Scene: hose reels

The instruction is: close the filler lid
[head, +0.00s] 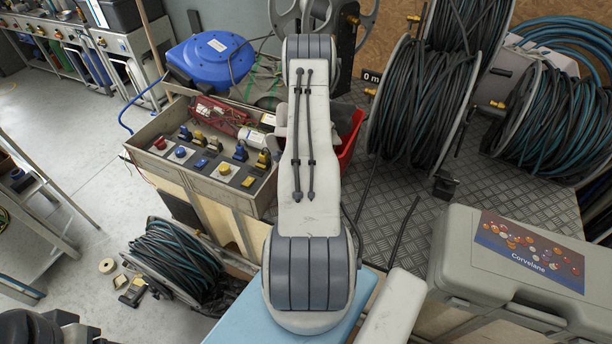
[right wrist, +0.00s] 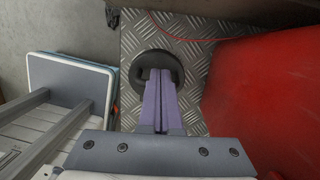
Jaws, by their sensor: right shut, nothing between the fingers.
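In the right wrist view, a round black piece (right wrist: 173,60), which looks like the filler lid, sits on a grey diamond-plate surface. It seems to lie flat, with a dark rim. My right gripper (right wrist: 161,72) has purple fingers pressed together with nothing between them. Its fingertips overlap the middle of the black piece, hiding part of it; I cannot tell whether they touch it. In the head view my large pale arm covers the middle, and neither the lid nor a gripper shows there. My left gripper is in neither view.
A red container (right wrist: 265,95) stands right of the fingers in the wrist view, and a red cable (right wrist: 180,38) crosses above. The head view shows hose reels (head: 420,105), a socket box (head: 205,185), a blue reel (head: 212,58) and a grey case (head: 455,255).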

